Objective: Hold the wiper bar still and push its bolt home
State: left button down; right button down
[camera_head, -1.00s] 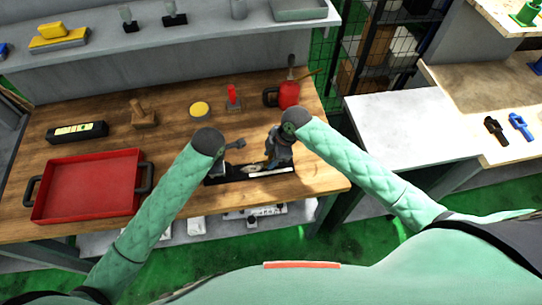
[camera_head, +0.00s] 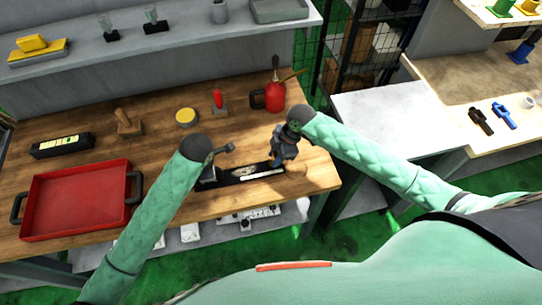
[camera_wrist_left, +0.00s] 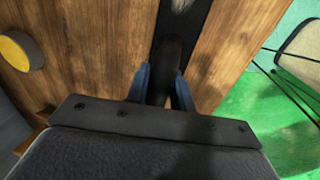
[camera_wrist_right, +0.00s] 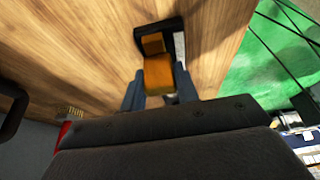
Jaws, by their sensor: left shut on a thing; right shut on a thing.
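The wiper bar (camera_head: 243,171) is a long dark bar lying low over the wooden bench, with a pale strip along its near side. My left gripper (camera_wrist_left: 160,85) is shut on the dark bar; the forearm hides much of it in the head view. My right gripper (camera_wrist_right: 160,90) is shut on an orange block-like piece (camera_wrist_right: 158,78), seemingly the bolt, at the bar's right end. A second orange part (camera_wrist_right: 152,44) sits in a black frame (camera_wrist_right: 160,32) just beyond it. How deep the bolt sits is hidden.
A red tray (camera_head: 32,219) stands at the bench's left. Behind are a black box (camera_head: 62,146), a wooden-handled tool (camera_head: 128,123), a yellow-topped tin (camera_head: 186,116), a red-handled stamp (camera_head: 219,103) and a red can (camera_head: 273,97). The bench's near right corner is clear.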

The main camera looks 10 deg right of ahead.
pick_arm(q)
jog(key=shift+a, duration=0.15)
pick_arm(e)
jog(key=shift+d, duration=0.2)
jog(key=c, duration=1.1)
grip_release()
jog(key=shift+o, duration=0.3)
jog(key=shift+a, duration=0.1)
jog(key=v, duration=1.2)
pick_arm(q)
jog(key=c, duration=1.1)
grip_release()
jog(key=shift+c, duration=0.2)
